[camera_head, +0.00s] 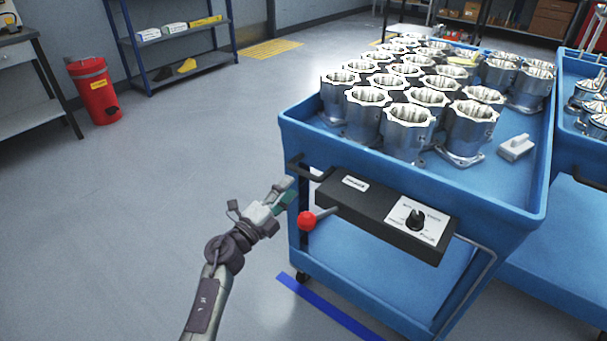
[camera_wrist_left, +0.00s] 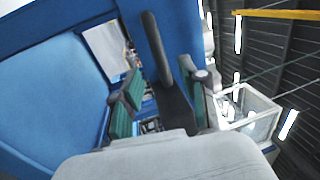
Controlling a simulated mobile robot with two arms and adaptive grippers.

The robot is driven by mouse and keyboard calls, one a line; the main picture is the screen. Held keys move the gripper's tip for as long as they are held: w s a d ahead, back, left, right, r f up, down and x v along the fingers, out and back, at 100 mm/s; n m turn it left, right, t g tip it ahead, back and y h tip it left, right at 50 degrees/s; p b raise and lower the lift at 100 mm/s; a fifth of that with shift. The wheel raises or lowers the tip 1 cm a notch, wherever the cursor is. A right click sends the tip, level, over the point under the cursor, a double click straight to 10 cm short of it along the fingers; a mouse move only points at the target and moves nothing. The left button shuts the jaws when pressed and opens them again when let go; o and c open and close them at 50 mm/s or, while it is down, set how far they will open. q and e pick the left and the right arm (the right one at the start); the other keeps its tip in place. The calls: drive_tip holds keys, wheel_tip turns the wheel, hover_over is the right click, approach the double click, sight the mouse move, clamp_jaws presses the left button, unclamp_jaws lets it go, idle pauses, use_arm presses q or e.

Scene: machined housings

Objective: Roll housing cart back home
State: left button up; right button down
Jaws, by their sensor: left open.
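The blue housing cart (camera_head: 290,135) stands at right centre, its top tray filled with several rows of silver machined housings (camera_head: 408,130). A black control box (camera_head: 385,215) with a dial and a red-knobbed lever (camera_head: 307,221) sits on its near end. A dark handle bar (camera_head: 300,168) juts out at the box's left. My left gripper (camera_head: 284,194) is at this left end of the handle. In the left wrist view my left gripper (camera_wrist_left: 162,98) is open, with the dark bar (camera_wrist_left: 157,48) lying between or just beyond its fingers; contact cannot be told. My right gripper is out of view.
A second blue cart (camera_head: 560,215) stands close on the right. A blue floor line (camera_head: 325,305) runs under the near end. A red bin (camera_head: 94,90), a shelf rack (camera_head: 180,55) and a bench (camera_head: 30,110) stand at the back left. The floor at left is clear.

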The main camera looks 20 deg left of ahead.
sight(302, 175)
use_arm(q)
drive_tip(key=shift+b+x, duration=0.4)
drive_tip(key=shift+x, duration=3.1)
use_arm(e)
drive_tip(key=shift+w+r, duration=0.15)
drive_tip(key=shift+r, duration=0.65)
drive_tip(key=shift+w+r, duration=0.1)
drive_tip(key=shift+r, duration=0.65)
use_arm(q)
clamp_jaws()
